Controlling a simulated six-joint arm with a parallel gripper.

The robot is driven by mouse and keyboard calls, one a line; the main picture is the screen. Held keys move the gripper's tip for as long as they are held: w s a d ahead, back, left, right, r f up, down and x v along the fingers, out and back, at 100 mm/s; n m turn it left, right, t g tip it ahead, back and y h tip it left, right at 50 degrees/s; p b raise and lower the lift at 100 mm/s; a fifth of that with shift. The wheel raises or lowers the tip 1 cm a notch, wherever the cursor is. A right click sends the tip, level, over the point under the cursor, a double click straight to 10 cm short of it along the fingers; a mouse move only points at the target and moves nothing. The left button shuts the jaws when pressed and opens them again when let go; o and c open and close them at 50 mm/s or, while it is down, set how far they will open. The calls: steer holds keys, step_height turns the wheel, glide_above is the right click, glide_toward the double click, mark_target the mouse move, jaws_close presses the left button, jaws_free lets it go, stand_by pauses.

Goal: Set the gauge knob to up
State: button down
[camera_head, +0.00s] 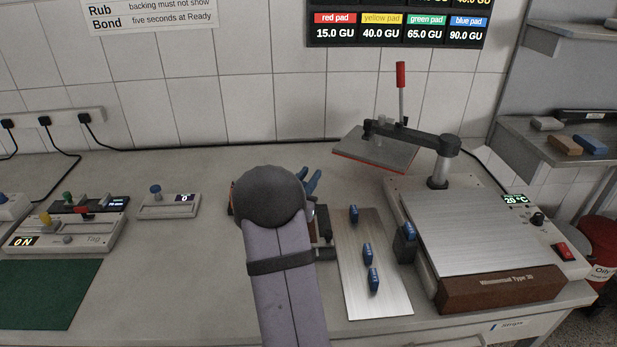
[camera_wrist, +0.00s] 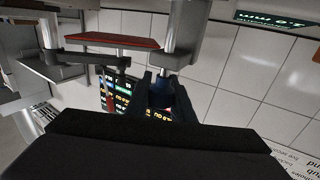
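A device with coloured knobs (camera_head: 66,229) and a green mat (camera_head: 45,292) are at left. A metal plate (camera_head: 352,290) with blue pieces lies right of my arm. A press with a red handle (camera_head: 401,75) stands farther right. My arm hides part of a dark object.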

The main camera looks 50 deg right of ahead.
steer(key=shift+r+p, duration=0.7)
steer(key=shift+r, duration=0.7)
steer(key=shift+f, duration=0.1)
steer(key=c, duration=1.5)
jaws_free()
steer(key=shift+c, duration=0.2)
steer(key=shift+a, duration=0.1)
steer(key=b+v, duration=0.2)
steer(key=v, duration=0.5)
